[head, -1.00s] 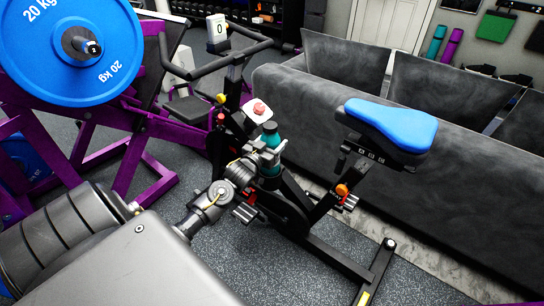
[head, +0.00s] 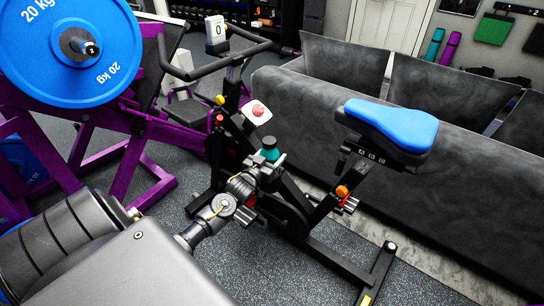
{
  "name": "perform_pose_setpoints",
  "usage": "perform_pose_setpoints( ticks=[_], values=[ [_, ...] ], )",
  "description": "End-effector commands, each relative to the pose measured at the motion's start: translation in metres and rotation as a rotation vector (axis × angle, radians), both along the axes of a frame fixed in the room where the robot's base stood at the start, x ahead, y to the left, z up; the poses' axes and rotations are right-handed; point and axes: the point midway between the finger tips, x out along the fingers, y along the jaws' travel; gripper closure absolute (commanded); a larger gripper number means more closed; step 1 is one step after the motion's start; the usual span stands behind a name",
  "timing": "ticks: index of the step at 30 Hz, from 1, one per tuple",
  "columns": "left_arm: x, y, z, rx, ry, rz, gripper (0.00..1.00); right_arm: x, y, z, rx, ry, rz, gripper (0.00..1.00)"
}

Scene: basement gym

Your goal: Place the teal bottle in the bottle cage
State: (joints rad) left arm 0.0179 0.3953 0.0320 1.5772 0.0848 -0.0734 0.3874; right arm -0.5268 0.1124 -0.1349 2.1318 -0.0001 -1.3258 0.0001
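The teal bottle (head: 270,149) is upright at the exercise bike's frame, with its dark cap and a short teal band showing; its lower part is hidden. My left gripper (head: 271,166) reaches in from the lower left and is shut on the bottle, its fingers at the bottle's sides below the teal band. The bottle cage cannot be made out; the gripper and bottle cover that part of the frame. Whether the bottle's base is inside the cage cannot be told. My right gripper is not in view.
The exercise bike has a blue saddle (head: 392,124), handlebars (head: 228,52) and an orange knob (head: 342,191) near the gripper. A grey sofa (head: 420,165) stands behind it. A purple weight machine (head: 130,180) with a blue plate (head: 40,60) is at the left.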

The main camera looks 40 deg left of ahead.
Motion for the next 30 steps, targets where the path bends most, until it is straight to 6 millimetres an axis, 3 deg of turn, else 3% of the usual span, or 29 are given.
perform_pose_setpoints(
  ticks=[1, 4, 16, 30],
  values=[
    [0.0, 0.0, 0.0, 0.0, 0.001, 0.0, 0.3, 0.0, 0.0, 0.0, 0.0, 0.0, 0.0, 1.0],
    [0.0, 0.0, 0.0, 0.0, 0.001, 0.0, 0.17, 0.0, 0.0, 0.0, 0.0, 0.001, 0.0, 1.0],
    [-0.006, -0.001, 0.002, 0.0, 0.002, -0.001, 0.17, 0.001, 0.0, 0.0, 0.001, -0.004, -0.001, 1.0],
    [-0.095, -0.013, 0.002, 0.0, 0.003, -0.001, 0.17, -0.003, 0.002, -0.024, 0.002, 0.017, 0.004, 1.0]
  ],
)
